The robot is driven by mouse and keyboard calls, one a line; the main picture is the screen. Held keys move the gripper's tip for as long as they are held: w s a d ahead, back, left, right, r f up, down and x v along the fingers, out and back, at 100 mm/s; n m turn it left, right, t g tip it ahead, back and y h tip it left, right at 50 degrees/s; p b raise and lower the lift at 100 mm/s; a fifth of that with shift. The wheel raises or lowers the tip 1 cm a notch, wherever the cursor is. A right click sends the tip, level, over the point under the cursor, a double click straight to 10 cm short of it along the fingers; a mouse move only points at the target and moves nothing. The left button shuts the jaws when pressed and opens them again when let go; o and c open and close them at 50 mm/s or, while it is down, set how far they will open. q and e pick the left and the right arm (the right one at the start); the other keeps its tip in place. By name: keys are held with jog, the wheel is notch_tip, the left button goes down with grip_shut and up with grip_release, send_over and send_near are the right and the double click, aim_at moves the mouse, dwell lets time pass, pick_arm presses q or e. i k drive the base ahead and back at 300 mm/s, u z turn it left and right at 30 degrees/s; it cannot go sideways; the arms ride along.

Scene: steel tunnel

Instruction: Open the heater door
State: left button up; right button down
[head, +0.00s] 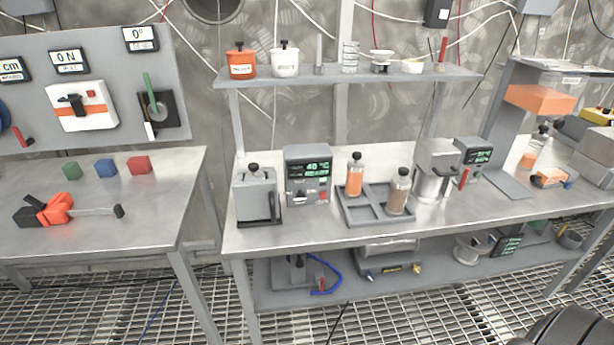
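No part is clearly labelled as the heater. A grey box (255,196) with a black knob on top and a dark upright handle (274,206) at its front right stands at the left end of the right bench; it may be the heater. Its front looks closed, though I cannot tell for sure. Right beside it is a grey control unit (308,175) with a green display reading about 40. A second, similar display unit (473,158) stands farther right, next to a metal vessel (435,170). Neither of my grippers shows in the head view.
A tray (363,215) holds an orange bottle (354,174) and a brown bottle (398,191). A shelf (346,75) with pots spans above. The left table (120,225) carries coloured cubes and an orange-black tool (60,210). A dark rounded shape (565,328) fills the bottom right corner.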

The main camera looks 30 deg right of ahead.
aim_at(255, 198)
jog(key=k, duration=1.35)
jog(key=z, duration=0.55)
jog(key=i, duration=0.55)
jog(key=z, duration=0.85)
jog(key=i, duration=0.8)
jog(key=u, duration=0.1)
